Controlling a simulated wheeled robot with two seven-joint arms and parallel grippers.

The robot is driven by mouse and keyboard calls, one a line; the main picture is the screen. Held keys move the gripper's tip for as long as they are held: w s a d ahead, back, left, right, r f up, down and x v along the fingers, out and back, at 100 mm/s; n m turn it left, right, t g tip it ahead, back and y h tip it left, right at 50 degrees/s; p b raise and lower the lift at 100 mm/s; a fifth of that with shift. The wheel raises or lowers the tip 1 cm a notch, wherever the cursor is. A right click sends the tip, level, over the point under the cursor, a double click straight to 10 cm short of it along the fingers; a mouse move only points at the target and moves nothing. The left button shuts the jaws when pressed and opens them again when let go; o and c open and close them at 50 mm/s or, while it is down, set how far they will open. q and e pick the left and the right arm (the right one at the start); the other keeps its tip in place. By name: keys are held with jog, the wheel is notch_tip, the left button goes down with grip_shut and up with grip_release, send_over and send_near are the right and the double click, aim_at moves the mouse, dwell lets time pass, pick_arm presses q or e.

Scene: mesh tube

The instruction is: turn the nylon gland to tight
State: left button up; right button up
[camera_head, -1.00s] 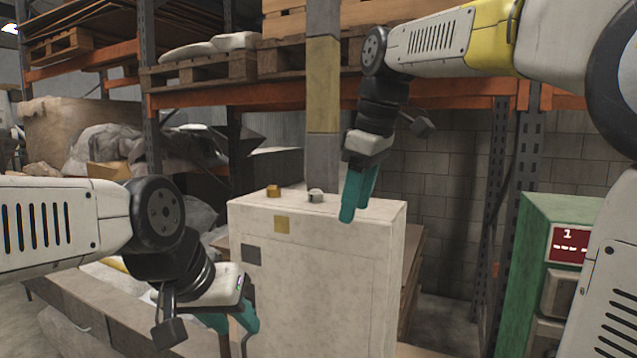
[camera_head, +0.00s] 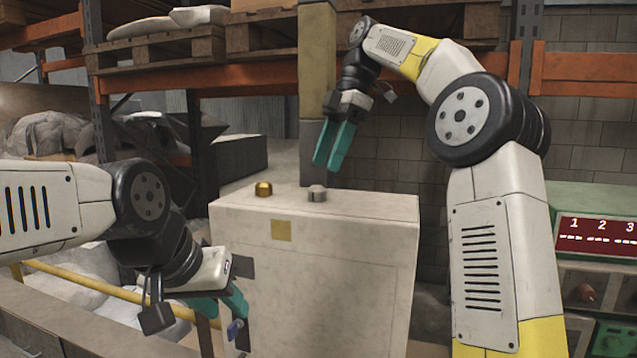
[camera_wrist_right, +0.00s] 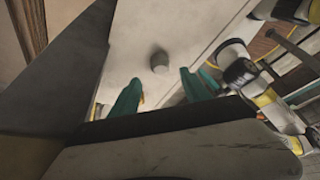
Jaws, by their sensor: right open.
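The grey nylon gland (camera_head: 317,193) stands upright on top of a pale box (camera_head: 330,250). A brass gland (camera_head: 263,189) stands to its left. My right gripper (camera_head: 327,165) is open and empty, fingers pointing down, above the box top near the grey gland and apart from it. In the right wrist view the grey gland (camera_wrist_right: 160,62) shows beyond the gap between the fingertips (camera_wrist_right: 160,78). My left gripper (camera_head: 222,308) is at the box's left side with its teal fingers apart. A small blue-grey piece (camera_head: 235,329) shows just below them; whether they touch it is unclear.
A green cabinet (camera_head: 600,197) with a red numbered display (camera_head: 597,237) stands at the right. Pallet racking with orange beams (camera_head: 240,76) and a post (camera_head: 317,75) rise behind the box. A yellow rail (camera_head: 100,290) runs at lower left. The box top is otherwise clear.

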aim_at(318, 186)
jog(key=shift+s+a+f, duration=0.1)
jog(key=shift+a+f, duration=0.05)
jog(key=shift+f, duration=0.4)
jog(key=shift+x, duration=2.4)
jog(key=shift+c, duration=0.4)
grip_shut()
